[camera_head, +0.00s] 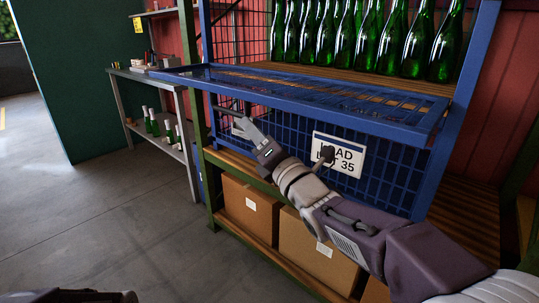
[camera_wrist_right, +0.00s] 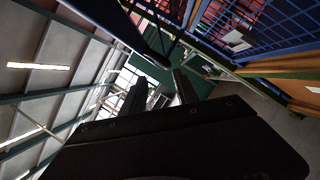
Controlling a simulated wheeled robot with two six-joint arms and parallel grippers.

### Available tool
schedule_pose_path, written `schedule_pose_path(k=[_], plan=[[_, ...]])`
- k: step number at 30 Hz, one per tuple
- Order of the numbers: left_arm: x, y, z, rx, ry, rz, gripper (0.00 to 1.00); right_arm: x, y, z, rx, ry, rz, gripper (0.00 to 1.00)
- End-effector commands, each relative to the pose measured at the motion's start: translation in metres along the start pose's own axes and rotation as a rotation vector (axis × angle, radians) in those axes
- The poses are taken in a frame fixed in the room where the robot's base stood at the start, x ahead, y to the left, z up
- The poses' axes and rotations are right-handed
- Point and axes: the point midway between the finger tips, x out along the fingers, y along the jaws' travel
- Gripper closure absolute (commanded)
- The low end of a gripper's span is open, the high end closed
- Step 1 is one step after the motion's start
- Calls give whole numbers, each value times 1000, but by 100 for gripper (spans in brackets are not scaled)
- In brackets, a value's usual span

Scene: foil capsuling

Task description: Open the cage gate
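The blue cage (camera_head: 460,95) stands ahead in the head view, with several green bottles (camera_head: 365,40) on its wooden shelf. A blue-framed mesh panel, seemingly the gate (camera_head: 300,97), sticks out about level from the cage front, below the bottles. Below it is an upright blue mesh front with a white sign (camera_head: 350,168), partly covered by my right arm. My right gripper (camera_head: 240,124) is below the panel's outer edge, near its left part. Its fingers are apart with nothing between them in the right wrist view (camera_wrist_right: 160,82). I cannot tell whether it touches the mesh.
Cardboard boxes (camera_head: 249,207) sit on the rack's lower shelf. A grey side bench (camera_head: 165,82) on the left holds small items, with bottles (camera_head: 152,124) on its lower shelf. The grey floor (camera_head: 100,225) at left is clear.

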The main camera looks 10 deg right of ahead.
Motion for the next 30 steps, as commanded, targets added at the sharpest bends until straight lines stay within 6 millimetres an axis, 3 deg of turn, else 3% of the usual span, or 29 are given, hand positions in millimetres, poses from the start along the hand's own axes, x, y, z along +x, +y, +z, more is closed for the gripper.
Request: schedule_pose_path(k=[14,21,30], plan=[[23,0,2,0,0,0,64,-42,-5,-1,-1,-2,-1,64],[-6,0,-1,0,0,0,64,-57,-3,4,-1,1,-4,64],[-10,0,-1,0,0,0,64,-67,-6,0,0,-1,-1,64]])
